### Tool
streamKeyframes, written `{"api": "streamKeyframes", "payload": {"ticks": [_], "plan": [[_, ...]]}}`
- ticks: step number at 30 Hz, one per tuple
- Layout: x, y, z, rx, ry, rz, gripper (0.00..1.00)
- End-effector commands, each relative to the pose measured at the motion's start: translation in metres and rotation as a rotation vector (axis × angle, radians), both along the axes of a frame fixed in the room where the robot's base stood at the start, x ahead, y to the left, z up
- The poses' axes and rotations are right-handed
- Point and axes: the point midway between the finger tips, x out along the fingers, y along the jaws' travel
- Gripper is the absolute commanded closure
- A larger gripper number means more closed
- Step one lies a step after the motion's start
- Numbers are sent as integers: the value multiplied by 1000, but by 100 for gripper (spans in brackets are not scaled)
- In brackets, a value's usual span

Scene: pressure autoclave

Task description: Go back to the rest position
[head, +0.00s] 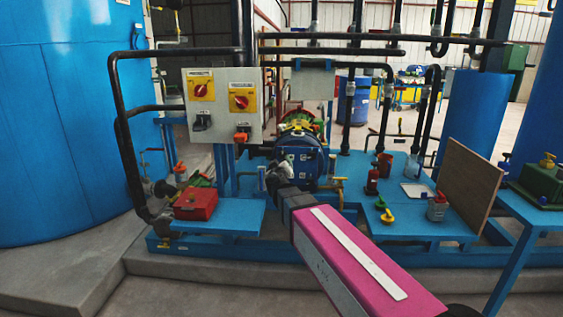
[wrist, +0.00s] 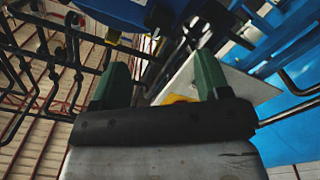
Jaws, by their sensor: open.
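My gripper (head: 275,174) is at the end of my pink arm link, in front of the blue round vessel (head: 301,158) at the middle of the head view. Its fingers are small and dark there, so their gap is hard to see. In the wrist view my gripper (wrist: 160,78) shows two green fingers standing apart, with nothing held between them. A pale panel with a yellow patch (wrist: 180,99) lies beyond the fingers. I cannot tell whether the gripper touches anything near the vessel.
A control box (head: 222,105) with two red knobs stands left of the vessel. A red box (head: 196,203) sits on a blue shelf. A brown board (head: 468,185) leans at the right, near small bottles. Black pipes (head: 122,140) frame the skid. Grey floor lies in front.

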Motion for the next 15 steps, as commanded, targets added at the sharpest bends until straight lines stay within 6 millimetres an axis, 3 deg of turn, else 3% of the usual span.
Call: {"api": "streamKeyframes", "payload": {"ticks": [3, 11, 15], "plan": [[-9, 0, 0, 0, 0, 0, 31], [-9, 0, 0, 0, 0, 0, 31], [-9, -9, -5, 5, 14, -26, 31]]}}
